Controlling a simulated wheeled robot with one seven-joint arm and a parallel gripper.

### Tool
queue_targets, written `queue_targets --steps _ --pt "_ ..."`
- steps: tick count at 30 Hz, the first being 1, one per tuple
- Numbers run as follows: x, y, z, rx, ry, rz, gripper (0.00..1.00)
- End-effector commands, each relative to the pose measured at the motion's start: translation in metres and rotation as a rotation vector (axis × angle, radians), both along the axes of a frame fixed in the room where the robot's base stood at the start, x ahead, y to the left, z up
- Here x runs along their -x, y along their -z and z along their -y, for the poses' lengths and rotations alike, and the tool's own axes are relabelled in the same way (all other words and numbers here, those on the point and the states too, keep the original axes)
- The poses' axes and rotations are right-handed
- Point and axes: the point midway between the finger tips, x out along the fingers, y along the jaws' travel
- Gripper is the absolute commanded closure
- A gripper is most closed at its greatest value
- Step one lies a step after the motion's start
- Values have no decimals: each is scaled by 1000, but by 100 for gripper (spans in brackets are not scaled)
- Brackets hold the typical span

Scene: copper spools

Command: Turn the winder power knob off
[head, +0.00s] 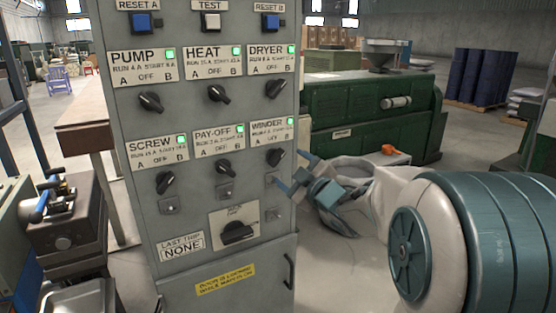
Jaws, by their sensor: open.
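The winder knob (275,158) is a black selector at the right end of the lower row on a grey control cabinet. Its grip is slanted, with the upper end leaning right, toward the B side of its label. The WINDER label (268,130) sits above it with a lit green lamp (290,121). My gripper (287,167) comes in from the right, open, its blue-grey fingers spread just right of and below the knob. The fingers look empty; whether a fingertip touches the knob or cabinet I cannot tell.
The pay-off knob (224,167) and screw knob (165,182) are left of the winder knob; the dryer knob (275,90) is above. A larger rotary switch (238,232) is below. A green machine (370,115) stands behind. Open floor lies right of the cabinet.

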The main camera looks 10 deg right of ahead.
Motion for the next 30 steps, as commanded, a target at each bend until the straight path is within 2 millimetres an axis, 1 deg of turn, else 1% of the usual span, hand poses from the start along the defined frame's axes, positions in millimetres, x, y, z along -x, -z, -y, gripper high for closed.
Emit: queue_targets --steps 1,6,12,16,24,25,26,27,29,30 --pt "-11 0 -4 -3 -3 -1 27" --pt "-39 0 -14 -2 -2 -1 27" --pt "-61 0 -20 -1 -1 0 27" --pt "-66 0 -22 -2 -1 -1 27" --pt "-67 0 -23 -1 0 0 27" --pt "-67 0 -23 -1 0 0 30" --pt "-67 0 -23 -1 0 0 38" --pt "-67 0 -23 -1 0 0 50" --pt "-67 0 -22 -1 0 0 66" --pt "-67 0 -22 -1 0 0 72"
